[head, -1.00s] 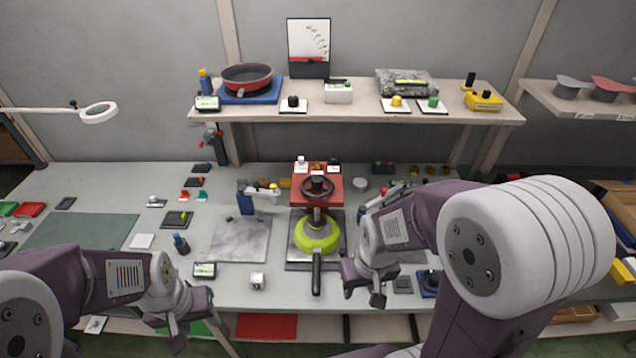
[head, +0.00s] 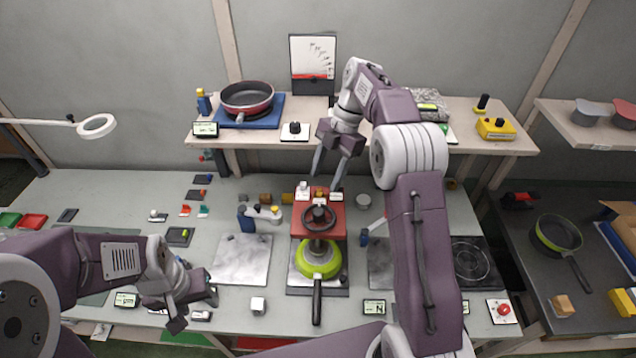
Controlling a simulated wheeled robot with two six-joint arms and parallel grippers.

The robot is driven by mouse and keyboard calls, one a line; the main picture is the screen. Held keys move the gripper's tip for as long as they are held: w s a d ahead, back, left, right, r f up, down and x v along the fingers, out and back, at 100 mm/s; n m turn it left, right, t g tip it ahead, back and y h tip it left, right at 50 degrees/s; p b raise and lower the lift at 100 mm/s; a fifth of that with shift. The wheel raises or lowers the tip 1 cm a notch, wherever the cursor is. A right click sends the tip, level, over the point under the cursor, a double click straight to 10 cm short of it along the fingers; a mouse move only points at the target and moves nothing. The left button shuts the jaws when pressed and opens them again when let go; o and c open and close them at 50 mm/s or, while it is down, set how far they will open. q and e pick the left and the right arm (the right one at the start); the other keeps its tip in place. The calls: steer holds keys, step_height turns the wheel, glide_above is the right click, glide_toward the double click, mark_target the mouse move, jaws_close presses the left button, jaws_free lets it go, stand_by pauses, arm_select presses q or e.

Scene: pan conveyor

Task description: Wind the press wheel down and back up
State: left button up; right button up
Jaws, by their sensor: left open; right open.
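The press has a red top (head: 332,218) with a dark hand wheel (head: 319,216) on it, at the middle of the bench. A lime green pan (head: 318,262) with a black handle sits under the press on its base plate (head: 300,283). My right gripper (head: 326,183) is open, fingers pointing down, above and just behind the wheel, near the back edge of the red top. I cannot tell whether it touches anything there. My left gripper (head: 194,312) is open and empty, low over the front left of the bench, well apart from the press.
A shelf (head: 260,135) runs behind the press, holding a red pan (head: 247,98) and small devices. My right arm covers the bench to the right.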

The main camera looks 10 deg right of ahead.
mark_target(319, 210)
steer(key=x, duration=0.3)
steer(key=p+x, duration=0.1)
steer(key=x, duration=0.2)
steer(key=s+x, duration=0.1)
steer(key=x, duration=0.2)
steer(key=shift+d+f, duration=0.1)
steer(key=shift+d, duration=0.3)
arm_select(q)
steer(key=r, duration=0.2)
steer(key=shift+s+a+r, duration=0.1)
steer(key=shift+s+r, duration=0.2)
steer(key=shift+s, duration=0.1)
arm_select(e)
steer(key=shift+s+a+f, duration=0.15)
steer(key=shift+s+f, duration=0.05)
steer(key=shift+f, duration=0.05)
steer(key=shift+c, duration=0.3)
arm_select(q)
steer(key=shift+w, duration=0.1)
arm_select(e)
steer(key=shift+w, duration=0.1)
jaws_close()
